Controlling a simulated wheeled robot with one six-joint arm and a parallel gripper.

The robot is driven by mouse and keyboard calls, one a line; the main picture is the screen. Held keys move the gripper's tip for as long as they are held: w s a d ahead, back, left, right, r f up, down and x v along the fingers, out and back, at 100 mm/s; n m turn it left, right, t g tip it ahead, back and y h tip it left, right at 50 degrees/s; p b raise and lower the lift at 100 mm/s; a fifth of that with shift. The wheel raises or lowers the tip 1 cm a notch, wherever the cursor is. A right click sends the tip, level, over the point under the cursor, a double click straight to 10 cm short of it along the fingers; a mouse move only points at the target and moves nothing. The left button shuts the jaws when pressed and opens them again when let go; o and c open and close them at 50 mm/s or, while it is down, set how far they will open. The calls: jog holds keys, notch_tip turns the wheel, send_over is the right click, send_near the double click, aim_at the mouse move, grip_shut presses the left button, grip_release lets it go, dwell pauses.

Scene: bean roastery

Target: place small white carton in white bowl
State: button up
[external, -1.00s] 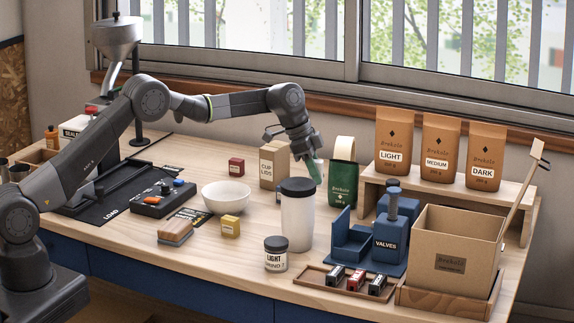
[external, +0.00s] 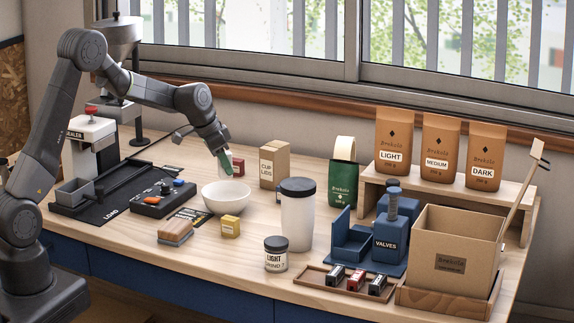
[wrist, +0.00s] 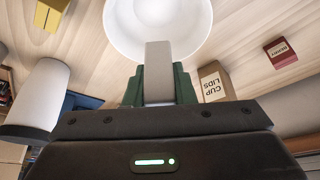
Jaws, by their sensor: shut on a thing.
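The white bowl (external: 226,203) stands on the bench left of centre. In the wrist view, the white bowl (wrist: 118,32) is at the top, past my fingertips. My gripper (external: 227,166) is above and behind the bowl, tilted, with green fingertips. In the wrist view, my gripper (wrist: 159,88) is shut on the small white carton (wrist: 159,65), which looks pale grey there and sticks out towards the bowl. The carton is in the air, apart from the bench. In the external view it is mostly hidden by the fingers.
A small red carton (external: 239,168) and the cup lids box (external: 274,166) stand behind the bowl. A small yellow carton (external: 230,226) is in front of it, and a white tumbler (external: 297,220) stands to its right. A black control box (external: 152,207) is to its left.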

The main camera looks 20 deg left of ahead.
notch_tip(320, 180, down, 9)
jog(key=shift+f+p, duration=0.1)
jog(key=shift+p, duration=0.55)
jog(key=shift+f, duration=0.15)
jog(key=o, duration=1)
jog(key=shift+c, duration=0.2)
jog(key=shift+r, duration=0.3)
jog(key=b+v, duration=0.1)
jog(key=v, duration=1)
jog(key=shift+a+r+b, duration=0.15)
jog(key=shift+r+b, duration=0.15)
jog(key=shift+b, duration=0.05)
jog(key=shift+s, duration=0.1)
